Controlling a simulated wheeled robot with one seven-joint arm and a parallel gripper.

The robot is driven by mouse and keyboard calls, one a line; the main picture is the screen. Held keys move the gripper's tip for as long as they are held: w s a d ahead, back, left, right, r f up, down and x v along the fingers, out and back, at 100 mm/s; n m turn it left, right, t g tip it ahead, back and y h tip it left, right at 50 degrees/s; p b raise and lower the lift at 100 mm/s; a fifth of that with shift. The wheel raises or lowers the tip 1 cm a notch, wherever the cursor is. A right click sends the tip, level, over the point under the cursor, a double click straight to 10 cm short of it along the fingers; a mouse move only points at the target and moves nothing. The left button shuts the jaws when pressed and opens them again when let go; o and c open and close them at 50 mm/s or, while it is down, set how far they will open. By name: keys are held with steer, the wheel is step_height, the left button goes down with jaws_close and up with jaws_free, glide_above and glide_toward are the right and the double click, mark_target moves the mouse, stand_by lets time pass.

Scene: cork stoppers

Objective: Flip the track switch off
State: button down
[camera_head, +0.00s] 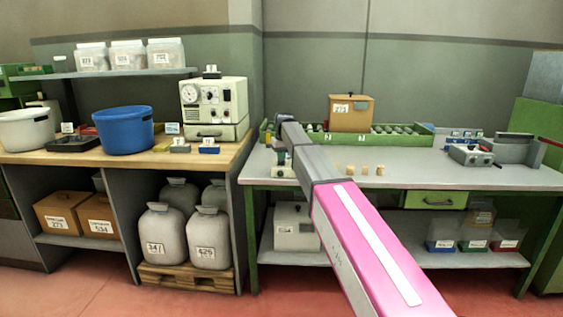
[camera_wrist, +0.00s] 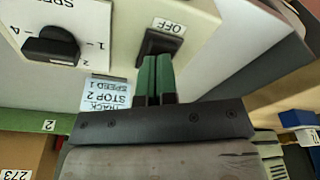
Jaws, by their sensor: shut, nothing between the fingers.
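The track switch (camera_wrist: 157,42) is a small black rocker on a cream control box (camera_wrist: 112,22), beside an upside-down OFF label, in the wrist view. My gripper (camera_wrist: 155,66) is shut and empty. Its two green fingertips are right at the switch's near edge and overlap it in the picture; I cannot tell whether they press on it. The fingers hide part of the switch, so its position is unclear. In the head view, a small pale box (camera_head: 283,170) stands at the left end of the grey bench, mostly hidden by my arm.
A black speed knob (camera_wrist: 50,46) is left of the switch, and a track label (camera_wrist: 107,93) is below it. On the grey bench (camera_head: 420,178) are a green roller track (camera_head: 395,138), a brown box (camera_head: 350,114) and several corks (camera_head: 365,170).

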steer(key=shift+r, duration=3.5)
